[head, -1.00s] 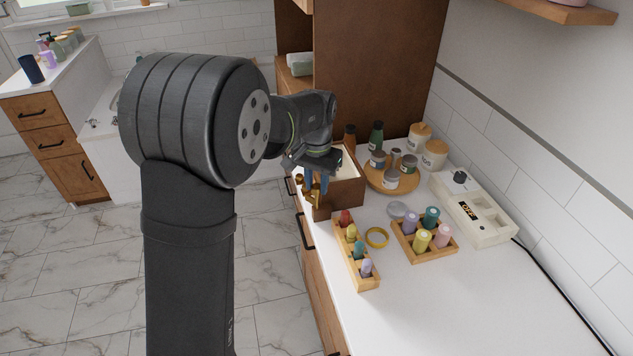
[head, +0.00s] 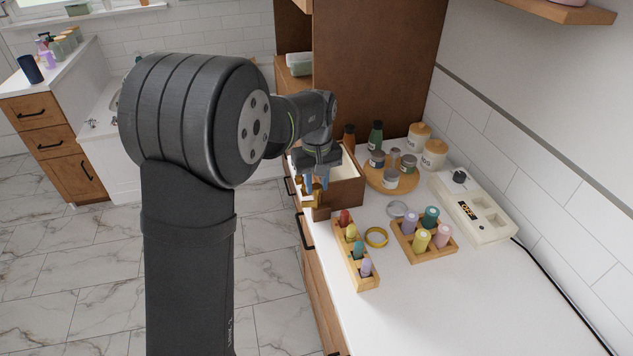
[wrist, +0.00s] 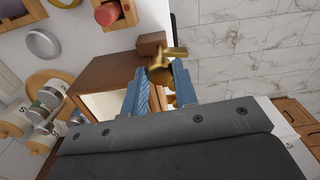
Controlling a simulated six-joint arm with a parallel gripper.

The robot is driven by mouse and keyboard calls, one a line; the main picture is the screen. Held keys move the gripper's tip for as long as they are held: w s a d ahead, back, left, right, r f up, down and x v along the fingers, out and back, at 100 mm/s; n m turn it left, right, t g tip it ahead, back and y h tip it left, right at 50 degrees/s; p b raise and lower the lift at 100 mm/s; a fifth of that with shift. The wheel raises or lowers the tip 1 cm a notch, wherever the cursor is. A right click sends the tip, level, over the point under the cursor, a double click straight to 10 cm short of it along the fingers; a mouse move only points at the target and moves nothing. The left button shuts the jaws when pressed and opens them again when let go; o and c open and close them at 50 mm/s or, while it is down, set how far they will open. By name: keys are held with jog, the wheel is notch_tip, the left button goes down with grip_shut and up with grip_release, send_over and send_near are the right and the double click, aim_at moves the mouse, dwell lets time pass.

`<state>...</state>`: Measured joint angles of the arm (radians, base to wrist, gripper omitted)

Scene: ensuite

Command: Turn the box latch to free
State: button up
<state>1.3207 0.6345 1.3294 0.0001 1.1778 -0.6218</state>
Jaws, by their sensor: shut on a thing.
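The box (head: 346,190) is dark brown wood with a pale interior and stands at the counter's left edge. Its brass latch (head: 310,199) is on the side toward the room. In the wrist view the latch (wrist: 160,72) shows as a round brass knob with a thin bar. My gripper (head: 316,184) has blue fingers and points down at the latch, next to the box. In the wrist view my gripper (wrist: 161,84) is shut on the latch, with a finger at each side. The fingers partly hide the latch in the head view.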

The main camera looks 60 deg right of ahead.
jog(key=shift+n, duration=0.3)
dwell(0.4)
jog(key=o, duration=1)
notch_tip(320, 180, up, 18)
jog(key=shift+f, duration=0.25)
